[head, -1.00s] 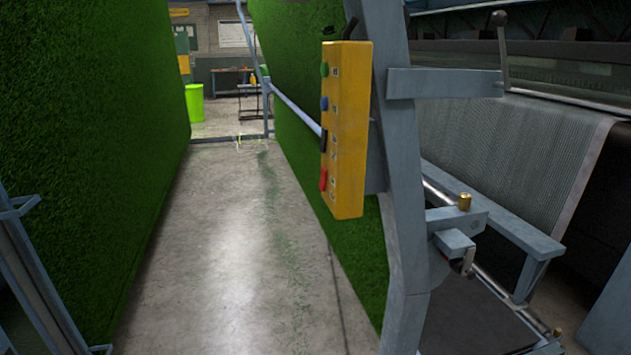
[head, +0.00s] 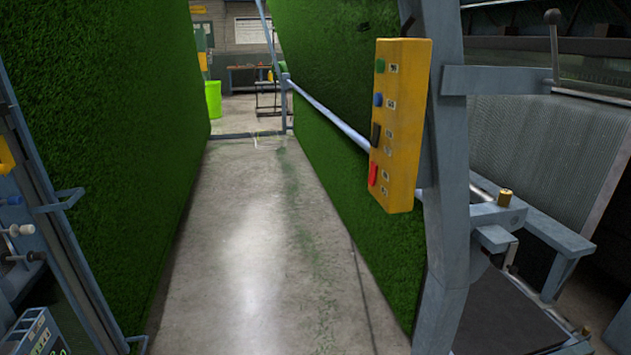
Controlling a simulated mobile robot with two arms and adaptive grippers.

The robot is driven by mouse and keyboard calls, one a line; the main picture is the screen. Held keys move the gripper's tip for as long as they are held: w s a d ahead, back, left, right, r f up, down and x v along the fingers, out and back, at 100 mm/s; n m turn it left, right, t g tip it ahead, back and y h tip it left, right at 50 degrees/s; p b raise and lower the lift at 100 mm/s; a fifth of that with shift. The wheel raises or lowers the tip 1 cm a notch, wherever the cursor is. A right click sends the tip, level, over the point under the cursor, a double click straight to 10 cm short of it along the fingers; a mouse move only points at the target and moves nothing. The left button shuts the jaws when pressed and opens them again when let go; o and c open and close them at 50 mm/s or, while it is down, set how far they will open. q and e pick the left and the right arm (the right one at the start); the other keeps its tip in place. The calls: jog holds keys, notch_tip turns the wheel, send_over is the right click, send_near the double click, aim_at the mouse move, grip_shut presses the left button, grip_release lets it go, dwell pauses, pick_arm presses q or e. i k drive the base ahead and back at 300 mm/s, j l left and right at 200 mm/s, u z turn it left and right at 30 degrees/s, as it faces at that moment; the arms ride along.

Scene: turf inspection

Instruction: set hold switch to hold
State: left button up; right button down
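A yellow control box (head: 407,130) is mounted on a grey metal post (head: 445,190) right of centre. Its left-facing side carries a green button (head: 380,66), a blue button (head: 378,99), a black switch (head: 375,135) and a red switch (head: 373,175), one below the other. Small labels beside them are too small to read, so I cannot tell which is the hold switch or how it is set. Neither of my grippers is in view.
Green turf walls stand left (head: 100,120) and right (head: 340,200) of a concrete aisle (head: 250,240) that is clear. A lever with a dark knob (head: 552,17) stands at the right.

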aim_at(372, 179)
jog(key=j+u, duration=0.25)
jog(key=j, duration=1.65)
